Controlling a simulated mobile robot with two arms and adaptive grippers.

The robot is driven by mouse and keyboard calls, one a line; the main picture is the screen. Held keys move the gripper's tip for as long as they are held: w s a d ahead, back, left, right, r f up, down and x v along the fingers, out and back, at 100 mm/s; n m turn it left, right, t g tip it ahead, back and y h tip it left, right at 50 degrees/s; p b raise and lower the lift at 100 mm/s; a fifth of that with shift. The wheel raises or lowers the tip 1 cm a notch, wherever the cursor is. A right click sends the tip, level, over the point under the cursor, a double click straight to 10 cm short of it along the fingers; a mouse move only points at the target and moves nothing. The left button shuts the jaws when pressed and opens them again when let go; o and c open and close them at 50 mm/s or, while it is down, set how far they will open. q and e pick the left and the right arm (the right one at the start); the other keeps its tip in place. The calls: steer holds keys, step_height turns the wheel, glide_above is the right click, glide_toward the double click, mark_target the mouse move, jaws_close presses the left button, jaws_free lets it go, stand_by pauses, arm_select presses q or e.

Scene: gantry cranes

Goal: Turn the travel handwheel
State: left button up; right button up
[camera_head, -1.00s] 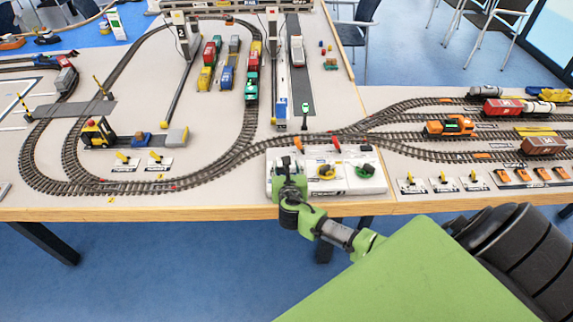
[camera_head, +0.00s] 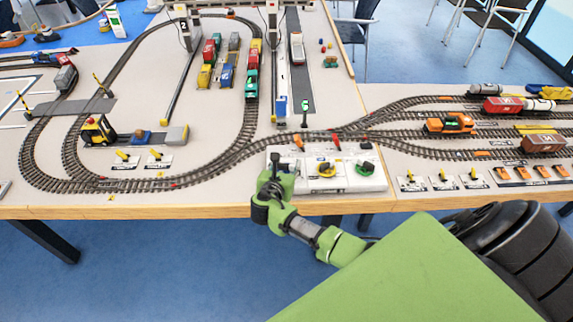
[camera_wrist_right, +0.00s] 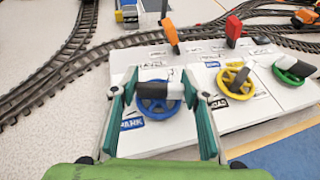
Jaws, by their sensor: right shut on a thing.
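A white control panel (camera_head: 345,180) at the table's front edge carries handwheels. In the right wrist view a blue handwheel (camera_wrist_right: 158,113) with a black-and-white bar across it lies between the fingertips of my right gripper (camera_wrist_right: 158,92). The gripper is shut on this wheel, one finger on each side. A yellow handwheel (camera_wrist_right: 236,82) and a green handwheel (camera_wrist_right: 291,69) stand to its right. In the head view my right gripper (camera_head: 273,177) covers the blue wheel at the panel's left end. I cannot read which label says travel. My left gripper is out of view.
An orange lever (camera_wrist_right: 170,35) and a red lever (camera_wrist_right: 233,30) stand at the panel's back edge, close beyond the wheels. Model tracks (camera_head: 235,155) run behind the panel. Small yellow-lever plates (camera_head: 440,180) lie to the right.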

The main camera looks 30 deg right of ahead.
steer(key=o, duration=1.1)
steer(key=shift+o, duration=0.2)
steer(key=v, duration=1.2)
steer(key=shift+w, duration=0.1)
